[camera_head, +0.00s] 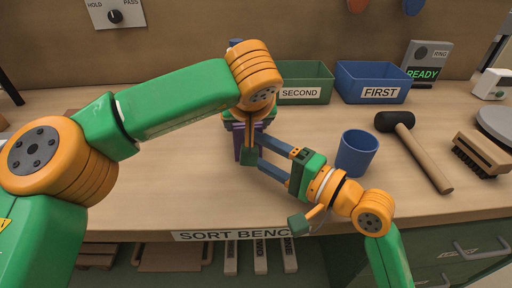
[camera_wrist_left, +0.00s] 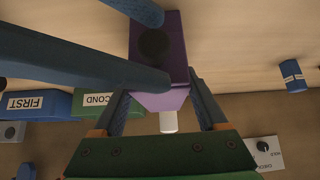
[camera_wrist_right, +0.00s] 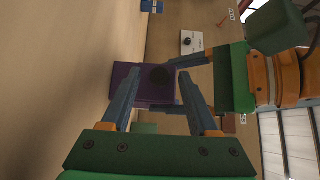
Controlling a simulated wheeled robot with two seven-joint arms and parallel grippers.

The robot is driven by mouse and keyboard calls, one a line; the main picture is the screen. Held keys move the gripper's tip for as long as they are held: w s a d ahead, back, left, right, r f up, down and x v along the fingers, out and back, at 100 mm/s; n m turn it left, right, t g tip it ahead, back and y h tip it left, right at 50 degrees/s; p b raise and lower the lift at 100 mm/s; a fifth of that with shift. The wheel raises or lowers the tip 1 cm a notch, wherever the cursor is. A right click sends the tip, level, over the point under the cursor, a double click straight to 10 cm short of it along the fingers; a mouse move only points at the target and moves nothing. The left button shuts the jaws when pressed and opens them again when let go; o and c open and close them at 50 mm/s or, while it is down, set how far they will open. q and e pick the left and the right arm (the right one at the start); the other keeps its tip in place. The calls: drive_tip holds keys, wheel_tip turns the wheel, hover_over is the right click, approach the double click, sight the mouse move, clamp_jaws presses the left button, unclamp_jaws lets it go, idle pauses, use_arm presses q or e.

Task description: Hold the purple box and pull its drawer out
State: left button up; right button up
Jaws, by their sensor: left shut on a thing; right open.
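The purple box (camera_head: 238,143) stands on the bench, mostly hidden behind my arms in the head view. In the left wrist view the box (camera_wrist_left: 176,42) shows a dark round spot on one face, and a pale stub (camera_wrist_left: 168,122) sticks out beside its lighter lower face. My left gripper (camera_head: 246,126) is shut on the box, one finger on each side. My right gripper (camera_head: 262,152) is open, its two fingers spread close to the box. In the right wrist view the box (camera_wrist_right: 128,78) lies at and between the right fingertips. Whether they touch it I cannot tell.
A green SECOND bin (camera_head: 305,77) and a blue FIRST bin (camera_head: 372,82) stand behind. A blue cup (camera_head: 357,153) is close to my right gripper. A mallet (camera_head: 418,150) and a brush (camera_head: 482,155) lie at right. The front left of the bench is clear.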

drive_tip(key=shift+w+a, duration=0.15)
drive_tip(key=shift+a, duration=0.05)
clamp_jaws()
idle(1.3)
